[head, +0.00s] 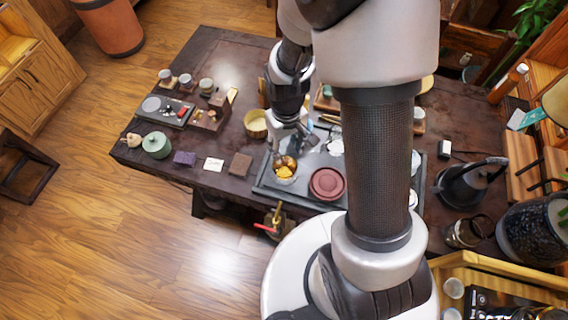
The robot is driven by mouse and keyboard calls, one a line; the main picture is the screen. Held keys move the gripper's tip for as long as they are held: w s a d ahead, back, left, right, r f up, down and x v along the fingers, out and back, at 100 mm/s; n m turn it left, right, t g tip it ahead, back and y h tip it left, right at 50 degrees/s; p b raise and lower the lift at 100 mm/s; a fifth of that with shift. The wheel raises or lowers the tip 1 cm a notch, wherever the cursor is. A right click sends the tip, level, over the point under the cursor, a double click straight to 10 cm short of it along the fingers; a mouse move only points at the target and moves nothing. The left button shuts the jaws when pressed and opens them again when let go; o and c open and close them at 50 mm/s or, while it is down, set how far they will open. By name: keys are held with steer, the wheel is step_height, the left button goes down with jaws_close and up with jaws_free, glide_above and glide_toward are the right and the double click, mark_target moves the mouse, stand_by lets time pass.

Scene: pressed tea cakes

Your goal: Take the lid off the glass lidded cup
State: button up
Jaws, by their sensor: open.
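My gripper (300,132) points down over the dark tea tray (264,187) in the middle of the table. Its jaws are open, and I see nothing held between them. I cannot clearly pick out the glass lidded cup or its lid. A small pale vessel (336,147) stands on the tray just right of the gripper, too small to tell what it is. My own arm hides part of the tray and what stands on it.
A yellowish bowl (256,124) stands left of the gripper. A black kettle (468,184) is at right. The table's back left is clear.

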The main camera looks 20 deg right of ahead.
mark_target(285, 161)
steer(key=f, duration=0.2)
steer(key=f+b, duration=0.1)
steer(key=f, duration=0.2)
steer(key=f+b, duration=0.1)
steer(key=f, duration=0.1)
steer(key=shift+w+f, duration=0.35)
steer(key=shift+f, duration=0.05)
steer(key=shift+c, duration=0.5)
jaws_close()
